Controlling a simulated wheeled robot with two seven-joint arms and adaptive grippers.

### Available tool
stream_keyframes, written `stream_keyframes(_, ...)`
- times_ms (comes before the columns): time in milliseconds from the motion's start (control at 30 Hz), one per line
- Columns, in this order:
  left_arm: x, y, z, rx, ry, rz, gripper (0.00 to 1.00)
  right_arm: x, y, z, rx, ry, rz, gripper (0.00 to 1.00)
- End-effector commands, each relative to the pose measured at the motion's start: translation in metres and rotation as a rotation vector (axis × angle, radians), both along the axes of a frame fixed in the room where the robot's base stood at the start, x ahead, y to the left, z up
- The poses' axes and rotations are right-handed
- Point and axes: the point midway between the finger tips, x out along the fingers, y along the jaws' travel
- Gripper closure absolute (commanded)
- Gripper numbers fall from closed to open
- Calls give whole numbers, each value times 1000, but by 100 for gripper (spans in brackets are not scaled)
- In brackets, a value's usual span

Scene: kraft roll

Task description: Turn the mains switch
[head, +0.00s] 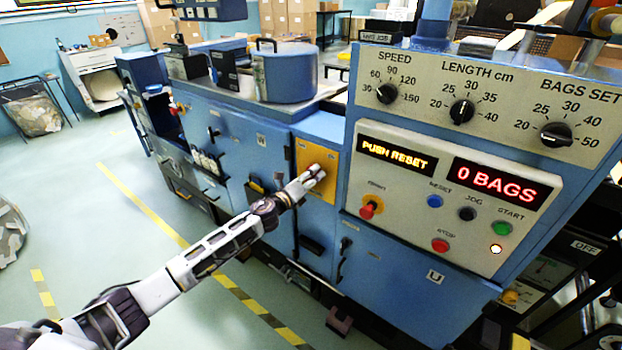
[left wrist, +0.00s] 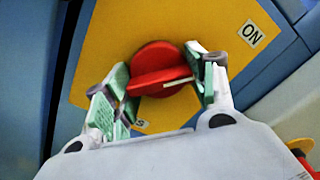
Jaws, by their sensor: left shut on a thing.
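The mains switch (left wrist: 158,58) is a red rotary knob with a raised grip bar and a white pointer line, on a yellow plate (left wrist: 105,38). In the left wrist view the bar lies nearly level, and the pointer is at its right end. An ON label (left wrist: 251,34) is at the upper right; a second label below is partly hidden. My left gripper (left wrist: 165,85) is shut on the knob, with green pads at both sides. In the head view my left gripper (head: 312,178) reaches the yellow plate (head: 326,158) and hides the knob. My right gripper is not in view.
Right of the plate, a control panel (head: 448,185) shows PUSH RESET and 0 BAGS, with several buttons and three dials above. A yellow-black floor line (head: 150,215) runs beside the machine. The floor at left is mostly clear.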

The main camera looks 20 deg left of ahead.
Motion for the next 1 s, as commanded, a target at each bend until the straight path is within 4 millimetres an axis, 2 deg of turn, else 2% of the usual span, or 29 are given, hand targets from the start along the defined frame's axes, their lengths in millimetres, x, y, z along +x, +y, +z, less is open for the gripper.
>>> stream_keyframes(267,-1,0,-3,80,-25,-1,67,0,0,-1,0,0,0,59)
stream_keyframes(667,-1,0,-3,90,-29,-1,67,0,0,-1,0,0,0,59)
stream_keyframes(700,-1,0,-3,91,-28,0,42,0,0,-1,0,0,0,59)
stream_keyframes(867,-1,0,-2,89,-29,0,22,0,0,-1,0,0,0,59)
stream_keyframes(1000,0,0,-1,88,-30,-1,21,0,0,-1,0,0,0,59)
